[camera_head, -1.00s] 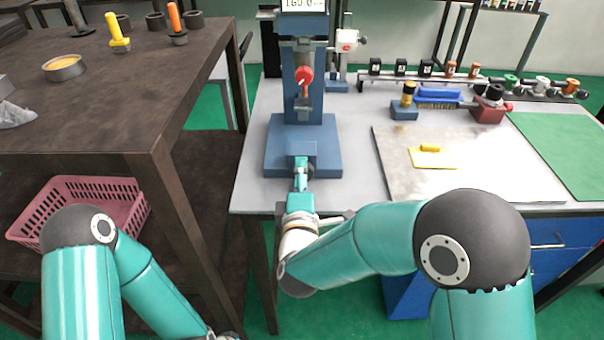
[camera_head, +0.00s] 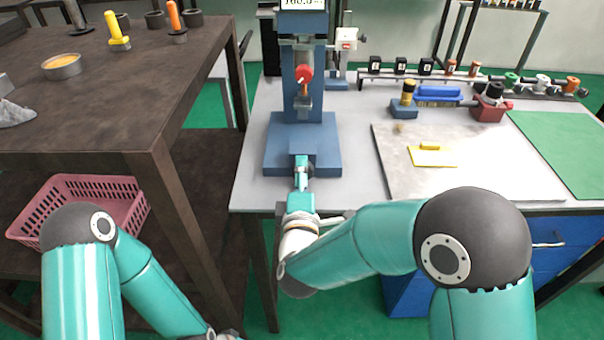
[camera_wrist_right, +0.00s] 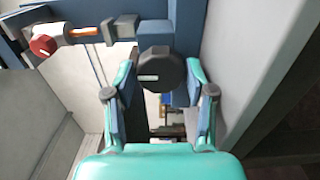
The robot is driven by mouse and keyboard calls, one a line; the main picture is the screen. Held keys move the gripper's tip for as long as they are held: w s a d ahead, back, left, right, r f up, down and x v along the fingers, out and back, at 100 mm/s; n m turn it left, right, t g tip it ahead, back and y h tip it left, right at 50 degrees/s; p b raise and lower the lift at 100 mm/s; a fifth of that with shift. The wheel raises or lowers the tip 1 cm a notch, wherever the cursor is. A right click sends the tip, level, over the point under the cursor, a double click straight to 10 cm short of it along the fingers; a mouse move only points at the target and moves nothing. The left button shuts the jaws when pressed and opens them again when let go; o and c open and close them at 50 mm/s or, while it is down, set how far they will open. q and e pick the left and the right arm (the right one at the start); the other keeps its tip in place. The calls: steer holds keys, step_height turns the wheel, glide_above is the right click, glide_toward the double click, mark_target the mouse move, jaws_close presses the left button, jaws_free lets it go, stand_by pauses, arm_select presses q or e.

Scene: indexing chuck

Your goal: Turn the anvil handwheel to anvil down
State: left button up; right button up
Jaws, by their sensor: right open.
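The blue press (camera_head: 325,155) stands at the left end of the grey bench. A dark round knob with a short pale line on its face, seemingly the anvil handwheel (camera_wrist_right: 161,70), shows in the right wrist view at the front of the machine. My right gripper (camera_wrist_right: 160,93) is open, with one finger on each side of the knob; I cannot tell whether they touch it. In the head view my right gripper (camera_head: 301,160) is low at the front of the press base and hides the knob. My left gripper is out of the picture.
A red knob (camera_head: 304,74) with a white mark sits on the press column; it also shows in the right wrist view (camera_wrist_right: 43,45). A grey plate (camera_head: 480,180) lies to the right. The dark table (camera_head: 120,120) stands left, with a pink basket (camera_head: 125,190) below.

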steer(key=s, duration=0.7)
steer(key=shift+s+f, duration=0.15)
steer(key=shift+s, duration=0.15)
steer(key=shift+s, duration=0.1)
